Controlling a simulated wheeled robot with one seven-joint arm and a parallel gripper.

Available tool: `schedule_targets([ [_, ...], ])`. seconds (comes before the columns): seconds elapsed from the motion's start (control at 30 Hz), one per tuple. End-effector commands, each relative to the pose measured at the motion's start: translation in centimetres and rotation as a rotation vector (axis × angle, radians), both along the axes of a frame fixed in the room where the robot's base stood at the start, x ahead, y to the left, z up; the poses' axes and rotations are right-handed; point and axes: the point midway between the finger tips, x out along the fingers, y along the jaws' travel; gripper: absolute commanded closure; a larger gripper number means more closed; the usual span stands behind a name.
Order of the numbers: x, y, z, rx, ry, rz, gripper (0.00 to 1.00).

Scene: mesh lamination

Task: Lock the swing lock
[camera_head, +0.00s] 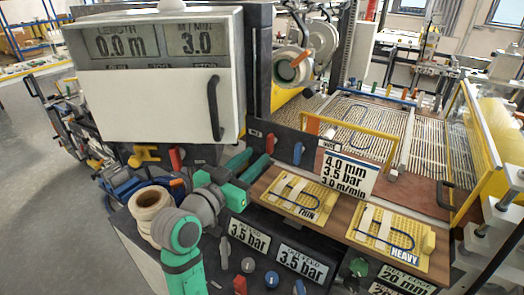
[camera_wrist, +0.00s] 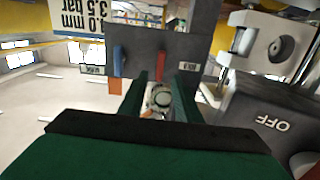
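A dark panel (camera_head: 283,144) behind the sample boards carries a red lever (camera_head: 269,143) and a blue lever (camera_head: 298,152). I cannot tell for certain which is the swing lock. The wrist view shows the same kind of dark panel (camera_wrist: 160,58) with a blue lever (camera_wrist: 117,58) and a red lever (camera_wrist: 182,25). My gripper (camera_head: 252,165) has teal fingers pointing toward the panel, just in front and left of the red lever. In the wrist view my gripper (camera_wrist: 158,88) has its fingers apart, with no held thing visible between them.
A white display box (camera_head: 155,85) with a dark handle hangs above left of my gripper. Yellow sample boards marked THIN (camera_head: 302,198) and HEAVY (camera_head: 385,236) lie to the right. A settings sign (camera_head: 348,174) stands behind them. A grey box marked OFF (camera_wrist: 265,115) is right in the wrist view.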

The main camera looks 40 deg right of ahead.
Motion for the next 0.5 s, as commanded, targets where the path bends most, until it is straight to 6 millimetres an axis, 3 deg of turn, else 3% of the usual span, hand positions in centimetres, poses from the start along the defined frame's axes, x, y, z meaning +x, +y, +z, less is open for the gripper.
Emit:
schedule_targets([
  [0.2, -1.1, 2.9, 0.0, 0.001, 0.000, 0.001, 0.70],
  [0.5, -1.6, 3.7, 0.0, 0.001, 0.000, -0.001, 0.70],
])
